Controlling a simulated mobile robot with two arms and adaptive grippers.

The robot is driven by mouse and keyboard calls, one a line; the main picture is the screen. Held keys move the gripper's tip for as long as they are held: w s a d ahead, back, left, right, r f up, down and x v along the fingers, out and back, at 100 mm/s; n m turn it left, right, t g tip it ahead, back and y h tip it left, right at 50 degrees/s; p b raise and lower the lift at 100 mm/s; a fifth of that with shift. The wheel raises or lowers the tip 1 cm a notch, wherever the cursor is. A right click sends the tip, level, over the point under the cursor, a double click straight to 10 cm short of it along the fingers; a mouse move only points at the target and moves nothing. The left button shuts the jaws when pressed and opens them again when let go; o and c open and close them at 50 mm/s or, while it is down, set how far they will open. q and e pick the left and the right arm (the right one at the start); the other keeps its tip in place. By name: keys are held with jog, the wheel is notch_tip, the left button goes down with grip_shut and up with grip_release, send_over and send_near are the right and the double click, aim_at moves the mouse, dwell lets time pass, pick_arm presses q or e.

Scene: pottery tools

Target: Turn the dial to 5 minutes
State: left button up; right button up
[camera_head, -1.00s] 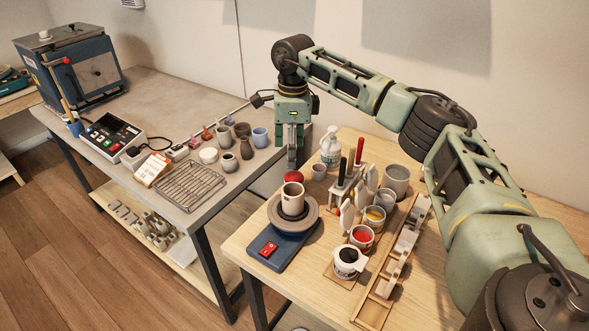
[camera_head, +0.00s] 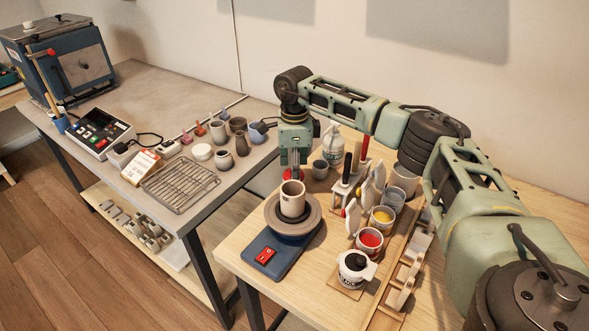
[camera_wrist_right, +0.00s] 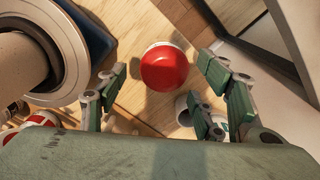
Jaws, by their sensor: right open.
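A round red dome on a white base (camera_wrist_right: 165,68), which may be the timer with the dial, stands on the wooden table in the right wrist view. In the head view only part of the red dome (camera_head: 291,174) shows behind the cup. No dial numbers are readable. My right gripper (camera_wrist_right: 161,65) is open and points down over the dome, with its fingers on either side. I cannot tell whether they touch it. My left gripper is out of view.
A clay cup (camera_head: 292,198) stands on the blue pottery wheel (camera_head: 277,258), close in front of the dome. A tool rack (camera_head: 345,189), paint cups and a white bottle (camera_head: 334,145) stand to the right. A second table (camera_head: 165,88) holds a control box (camera_head: 98,134).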

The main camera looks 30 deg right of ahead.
jog(key=shift+w+d+f, duration=0.1)
jog(key=shift+w+f, duration=0.05)
jog(key=shift+f, duration=0.7)
jog(key=shift+r, duration=0.1)
